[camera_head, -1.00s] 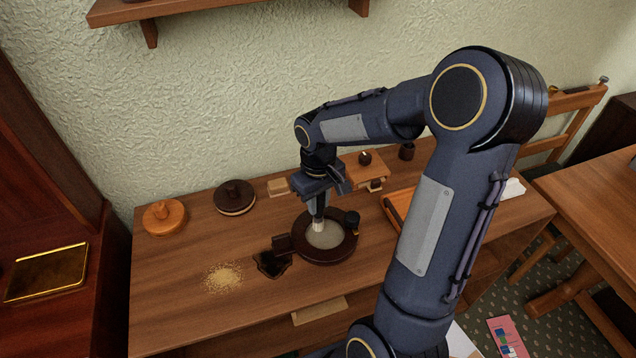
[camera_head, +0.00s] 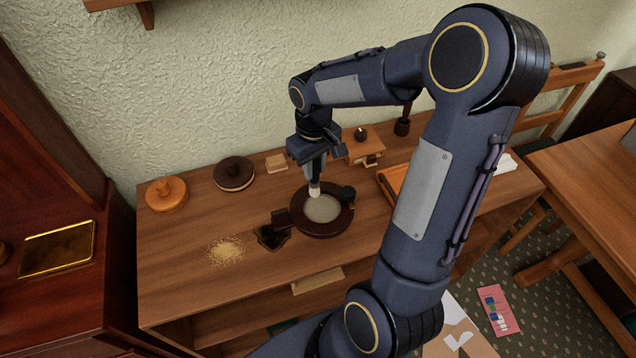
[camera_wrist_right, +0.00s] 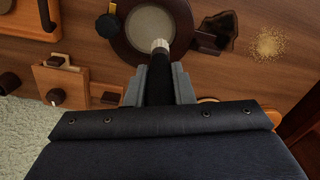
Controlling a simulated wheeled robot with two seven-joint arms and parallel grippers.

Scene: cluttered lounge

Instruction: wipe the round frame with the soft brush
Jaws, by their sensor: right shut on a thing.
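The round frame (camera_head: 302,226) is a dark brown wooden ring around a pale, greyish disc, lying on the wooden cabinet top. It also shows at the top of the right wrist view (camera_wrist_right: 128,47). My right gripper (camera_head: 315,178) is shut on the soft brush, which has a dark handle and a pale tip (camera_head: 315,190). The brush (camera_wrist_right: 158,70) points away from the jaws in the right wrist view, its tip at the near edge of the pale disc. I cannot tell whether the tip touches it. My left gripper is not in view.
A dark irregular piece (camera_head: 271,237) and scattered yellowish grains (camera_head: 226,249) lie left of the frame. A small wooden box (camera_head: 364,150) and an orange tray (camera_head: 393,182) are to the right.

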